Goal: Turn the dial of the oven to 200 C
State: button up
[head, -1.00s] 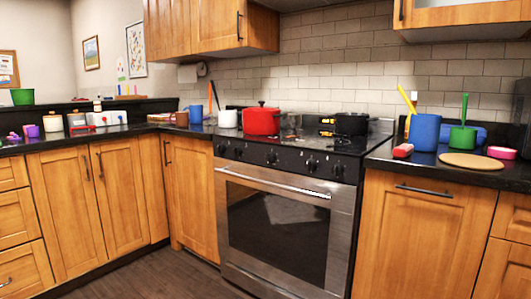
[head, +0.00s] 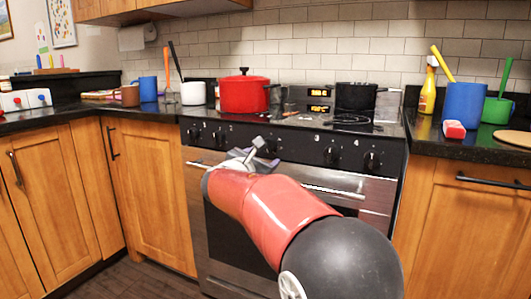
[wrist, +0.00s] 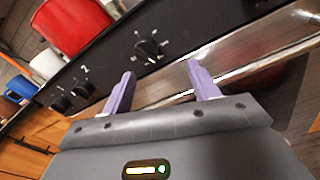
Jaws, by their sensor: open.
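The oven (head: 290,215) has a steel front and a black control panel (head: 300,147) with several black dials. The middle dial (head: 271,146) is close to my gripper (head: 257,155). In the wrist view this dial (wrist: 150,47) has white marks around it and lies beyond the gap between the fingertips. My gripper also shows in the wrist view (wrist: 160,70), with its two purple fingers apart and nothing between them. It does not appear to touch the dial. I cannot read the dial's setting or tell which dial sets the temperature.
The steel oven handle (head: 325,190) runs just below the panel, close to my gripper. A red pot (head: 244,94) and a black pan (head: 357,97) stand on the stovetop. Two dials (head: 207,134) are left of the middle one, others (head: 350,159) right.

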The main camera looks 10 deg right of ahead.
aim_at(267, 148)
jog(key=shift+n+t, duration=0.4)
jog(key=shift+n, duration=0.2)
jog(key=w+d, duration=0.1)
jog(key=w, duration=0.4)
jog(key=w+d+p, duration=0.1)
jog(key=w, duration=0.2)
jog(key=shift+d+r, duration=0.15)
jog(key=shift+d, duration=0.2)
jog(key=c, duration=1)
